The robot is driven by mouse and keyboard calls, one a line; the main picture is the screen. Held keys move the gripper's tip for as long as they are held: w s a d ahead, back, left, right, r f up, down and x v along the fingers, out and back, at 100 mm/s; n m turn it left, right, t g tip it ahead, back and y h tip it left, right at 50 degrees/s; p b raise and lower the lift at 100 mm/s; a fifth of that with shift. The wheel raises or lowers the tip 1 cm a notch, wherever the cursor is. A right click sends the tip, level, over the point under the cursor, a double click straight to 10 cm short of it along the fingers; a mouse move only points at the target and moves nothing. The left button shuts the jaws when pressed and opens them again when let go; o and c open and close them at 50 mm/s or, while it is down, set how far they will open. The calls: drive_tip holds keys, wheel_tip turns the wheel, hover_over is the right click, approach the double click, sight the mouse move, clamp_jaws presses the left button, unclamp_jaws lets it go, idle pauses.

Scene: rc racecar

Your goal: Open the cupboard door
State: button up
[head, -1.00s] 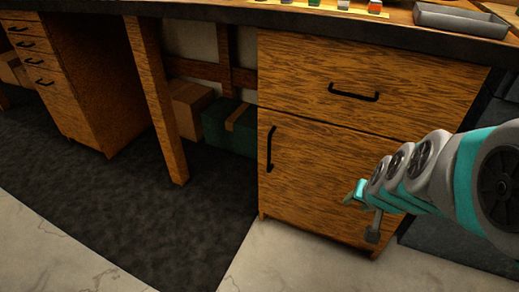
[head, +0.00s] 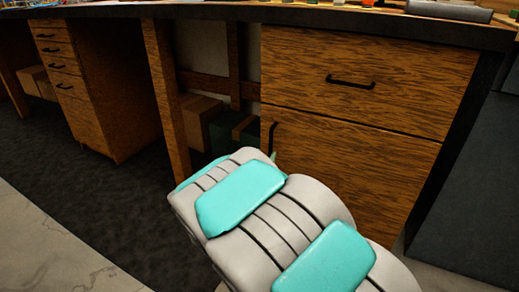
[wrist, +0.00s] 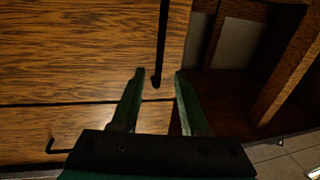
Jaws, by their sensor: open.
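The wooden cupboard door (head: 370,175) is shut, below a drawer. Its black vertical handle (head: 271,136) is at the door's left edge in the head view, its lower part hidden behind my arm. In the wrist view the handle (wrist: 162,40) comes down from the top, and its end lies in the picture between the two dark green fingertips of my gripper (wrist: 159,72). My gripper is open and not closed on the handle. How far the fingers are from the door is hard to tell. In the head view my arm mostly hides the gripper.
The drawer (head: 375,75) above has a black handle (head: 350,82). Left of the cupboard is an open bay with a post (head: 166,100), a cardboard box (head: 203,118) and a green box (head: 228,130). The worktop edge (head: 320,20) overhangs above. Dark floor mat is clear at left.

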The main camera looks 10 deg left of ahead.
sight(270, 145)
drive_tip(key=shift+w+d+b, duration=0.1)
drive_tip(key=shift+w+d, duration=0.1)
drive_tip(key=shift+w, duration=1.05)
drive_tip(key=shift+w+d+b, duration=0.1)
drive_tip(key=shift+w+d, duration=0.15)
drive_tip(key=shift+w, duration=1)
drive_tip(key=shift+w+d+b, duration=0.1)
drive_tip(key=shift+w+d, duration=0.1)
drive_tip(key=shift+w, duration=1.05)
drive_tip(key=shift+c, duration=0.4)
clamp_jaws()
